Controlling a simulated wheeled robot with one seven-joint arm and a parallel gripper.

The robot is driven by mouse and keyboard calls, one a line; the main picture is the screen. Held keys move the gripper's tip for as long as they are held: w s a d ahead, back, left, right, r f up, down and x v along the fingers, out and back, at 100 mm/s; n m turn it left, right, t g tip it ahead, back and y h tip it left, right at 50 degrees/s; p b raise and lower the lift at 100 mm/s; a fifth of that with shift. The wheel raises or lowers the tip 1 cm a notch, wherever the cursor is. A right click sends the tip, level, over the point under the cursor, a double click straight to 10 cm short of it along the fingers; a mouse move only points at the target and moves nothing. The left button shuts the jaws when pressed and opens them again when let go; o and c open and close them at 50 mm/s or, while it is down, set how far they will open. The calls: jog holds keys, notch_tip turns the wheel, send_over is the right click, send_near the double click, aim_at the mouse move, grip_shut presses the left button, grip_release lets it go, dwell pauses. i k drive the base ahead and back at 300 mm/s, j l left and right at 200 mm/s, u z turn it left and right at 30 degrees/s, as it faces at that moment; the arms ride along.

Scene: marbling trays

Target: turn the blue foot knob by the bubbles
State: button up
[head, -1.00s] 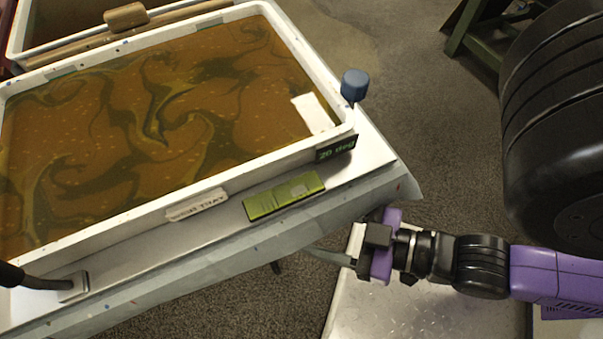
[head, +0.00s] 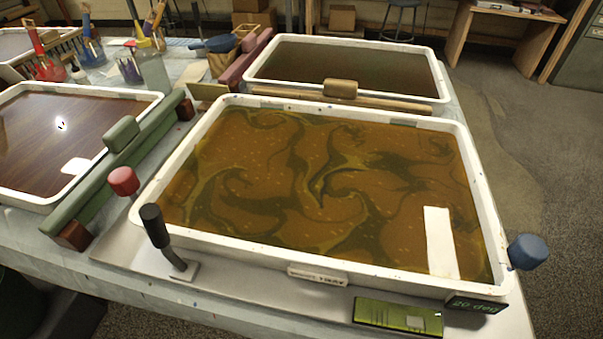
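The blue foot knob (head: 527,251) stands at the right front corner of the near white marbling tray (head: 225,243), just outside its rim. A green level (head: 397,316) lies in front of the tray, left of that corner; its bubble is too small to make out. A dark display (head: 475,305) with green figures, seemingly "20 deg", sits at the corner below the knob. A red knob (head: 123,181) stands at the tray's left side. My gripper is not in view now.
A black-handled lever (head: 158,228) rises at the tray's front left. A second tray (head: 437,77) lies behind, and another tray (head: 45,199) lies left beyond a green bar (head: 108,176). Open floor (head: 568,200) lies right of the blue knob.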

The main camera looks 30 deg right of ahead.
aim_at(528, 251)
jog(key=k+j+z, duration=0.35)
jog(key=k+j, duration=0.55)
